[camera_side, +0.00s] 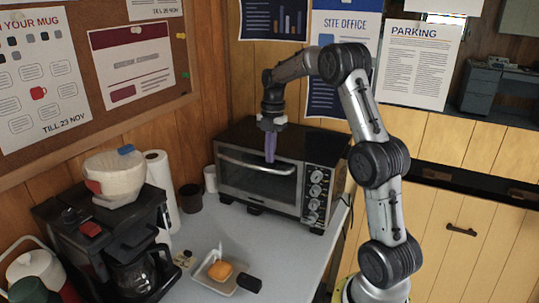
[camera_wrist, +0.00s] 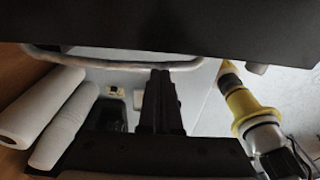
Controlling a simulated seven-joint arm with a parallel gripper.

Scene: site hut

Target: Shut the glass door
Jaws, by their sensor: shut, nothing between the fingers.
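The glass door (camera_side: 252,187) is the front of a black and silver toaster oven (camera_side: 310,149) on the counter. It stands upright, roughly in line with the oven's front; I cannot tell whether a small gap is left at its top edge. Its curved silver handle (camera_side: 240,166) runs across the top of the door and also shows in the wrist view (camera_wrist: 90,60). My gripper (camera_side: 270,160) points down at the handle, its fingers shut and empty. In the wrist view the fingertips (camera_wrist: 160,72) are close to the handle bar; whether they touch is unclear.
A coffee maker (camera_side: 110,235) with a glass jug stands at front left. A paper roll (camera_side: 160,185), a dark cup (camera_side: 190,198) and a white cup (camera_side: 210,179) stand left of the oven. A small tray (camera_side: 208,278) with an orange item lies in front.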

